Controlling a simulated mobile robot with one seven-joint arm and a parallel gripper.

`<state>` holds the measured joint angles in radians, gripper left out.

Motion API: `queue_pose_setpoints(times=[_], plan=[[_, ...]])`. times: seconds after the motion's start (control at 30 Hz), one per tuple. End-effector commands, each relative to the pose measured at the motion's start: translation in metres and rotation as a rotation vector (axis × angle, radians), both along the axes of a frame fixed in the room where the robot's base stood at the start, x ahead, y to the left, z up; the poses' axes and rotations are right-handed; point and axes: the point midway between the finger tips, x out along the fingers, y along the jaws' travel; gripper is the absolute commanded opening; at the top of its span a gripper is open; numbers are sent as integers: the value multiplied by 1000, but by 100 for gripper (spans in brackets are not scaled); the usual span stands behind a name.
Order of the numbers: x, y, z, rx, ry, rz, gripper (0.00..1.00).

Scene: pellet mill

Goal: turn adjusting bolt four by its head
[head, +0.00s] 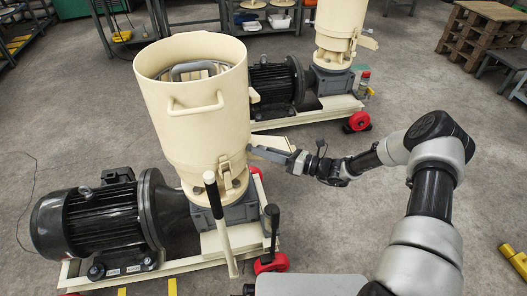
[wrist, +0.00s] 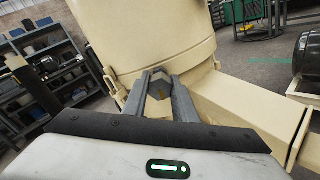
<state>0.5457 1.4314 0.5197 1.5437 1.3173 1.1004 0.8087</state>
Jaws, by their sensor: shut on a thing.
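My gripper (wrist: 161,82) is at the side of the cream pellet mill body (wrist: 140,35). Its two grey fingers lie on either side of a grey hexagonal bolt head (wrist: 159,90), taken as adjusting bolt four, and are shut on it. The fingers cover the sides of the head, and its shank is hidden. In the head view my gripper (head: 254,137) reaches from the right to the lower part of the tall cream cylinder (head: 196,115). The bolt head cannot be made out there.
A cream chute (wrist: 245,115) sticks out close to the right of my fingers. A second mill (head: 335,45) is behind.

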Motion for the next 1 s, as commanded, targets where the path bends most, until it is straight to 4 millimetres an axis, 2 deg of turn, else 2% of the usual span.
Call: queue_pose_setpoints(times=[0.2,0.23,0.33,0.6,0.73,0.87,1.0], plan=[[0,-1,-1,-3,1,-1,3],[0,-1,-1,-3,1,-1,27],[0,-1,-1,-3,1,-1,44],[0,-1,0,-2,-1,0,44],[-2,-7,0,-1,-1,-2,44],[-8,-25,1,-2,0,-3,44],[-18,-57,1,-2,1,-5,44]])
